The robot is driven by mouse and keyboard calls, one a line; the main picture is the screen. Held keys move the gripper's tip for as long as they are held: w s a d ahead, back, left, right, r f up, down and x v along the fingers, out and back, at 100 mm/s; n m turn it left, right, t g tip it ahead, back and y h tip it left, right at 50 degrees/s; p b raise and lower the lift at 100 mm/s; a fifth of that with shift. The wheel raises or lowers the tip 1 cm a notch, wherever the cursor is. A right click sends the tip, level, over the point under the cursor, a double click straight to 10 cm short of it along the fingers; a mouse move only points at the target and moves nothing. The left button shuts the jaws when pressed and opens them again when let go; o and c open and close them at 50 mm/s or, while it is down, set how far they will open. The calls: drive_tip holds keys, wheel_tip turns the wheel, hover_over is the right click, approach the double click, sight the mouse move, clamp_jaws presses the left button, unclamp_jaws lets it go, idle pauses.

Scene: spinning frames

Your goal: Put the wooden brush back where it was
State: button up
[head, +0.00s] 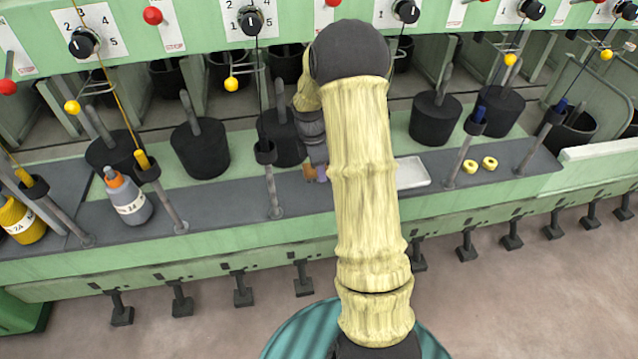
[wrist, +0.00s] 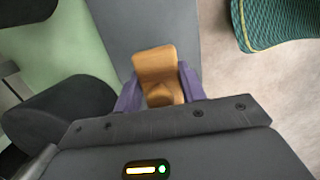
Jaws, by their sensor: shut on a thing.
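The wooden brush (wrist: 156,68) is a light brown block between the purple fingers of my gripper (wrist: 158,90) in the wrist view. The fingers are shut on it from both sides. In the head view a small brown part of the brush (head: 309,172) shows beside my arm, over the grey ledge (head: 232,192). My arm hides most of the gripper there. I cannot tell whether the brush touches the ledge.
A white tray (head: 412,172) lies right of my arm, with two yellow rings (head: 489,163) farther right. A grey bottle (head: 128,197) and a yellow spool (head: 18,220) stand at left. Upright metal rods (head: 272,190) and black pots (head: 200,148) line the frame.

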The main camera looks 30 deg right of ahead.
drive_tip(key=shift+f, duration=0.95)
drive_tip(key=shift+f+b, duration=0.3)
drive_tip(key=shift+f, duration=1.55)
drive_tip(key=shift+f, duration=0.1)
drive_tip(key=o, duration=1)
drive_tip(key=r, duration=0.4)
drive_tip(key=a+r+p, duration=0.1)
drive_tip(key=r, duration=0.7)
drive_tip(key=shift+w+a+p, duration=0.2)
drive_tip(key=shift+p, duration=0.2)
